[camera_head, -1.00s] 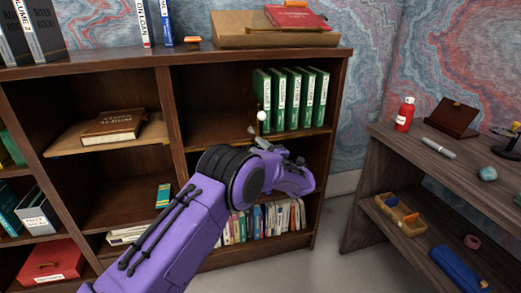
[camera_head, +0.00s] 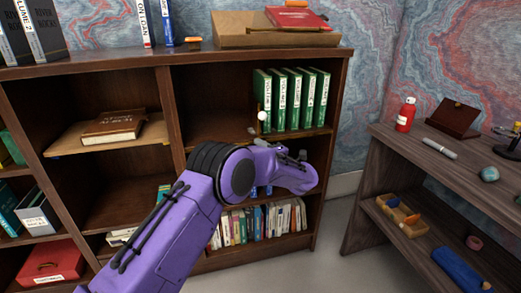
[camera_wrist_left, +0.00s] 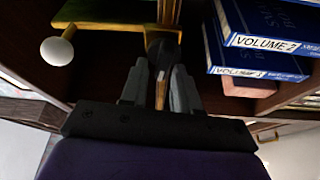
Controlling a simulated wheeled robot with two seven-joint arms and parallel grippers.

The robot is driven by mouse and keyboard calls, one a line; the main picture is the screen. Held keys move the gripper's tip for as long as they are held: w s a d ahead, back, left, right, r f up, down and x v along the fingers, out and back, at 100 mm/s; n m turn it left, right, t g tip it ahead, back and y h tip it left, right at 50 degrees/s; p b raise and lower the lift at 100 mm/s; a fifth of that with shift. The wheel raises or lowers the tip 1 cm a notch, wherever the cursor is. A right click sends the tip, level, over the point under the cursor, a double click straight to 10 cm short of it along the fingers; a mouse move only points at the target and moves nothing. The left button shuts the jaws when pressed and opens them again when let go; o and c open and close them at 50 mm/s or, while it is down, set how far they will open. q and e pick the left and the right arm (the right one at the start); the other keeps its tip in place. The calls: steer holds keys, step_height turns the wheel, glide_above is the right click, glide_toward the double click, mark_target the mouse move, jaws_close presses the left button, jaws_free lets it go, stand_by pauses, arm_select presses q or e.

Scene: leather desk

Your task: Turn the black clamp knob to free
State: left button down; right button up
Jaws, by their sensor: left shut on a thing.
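The black clamp knob (camera_wrist_left: 162,44) shows dark in the left wrist view, at the tips of my left gripper (camera_wrist_left: 160,68). The two grey fingers are close together around it, with a narrow gap nearer the palm. A yellow clamp bar (camera_wrist_left: 110,27) runs beside the knob, and a white ball (camera_wrist_left: 57,51) sits at its left end. In the head view the white ball (camera_head: 261,115) stands by the green volumes, above my purple left arm. The knob cannot be made out there, and the arm hides much of the gripper. My right gripper is in neither view.
Green volumes (camera_head: 290,99) stand on the shelf just behind the arm. Blue volumes (camera_wrist_left: 265,35) lie close to the right of the fingers in the wrist view. The bookcase (camera_head: 165,110) surrounds the work area.

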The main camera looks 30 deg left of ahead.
arm_select(q)
steer(key=c, duration=1.1)
jaws_free()
steer(key=shift+a+f, duration=0.1)
steer(key=shift+c, duration=0.2)
steer(key=v, duration=1)
steer(key=shift+d+p, duration=0.3)
steer(key=shift+p, duration=0.05)
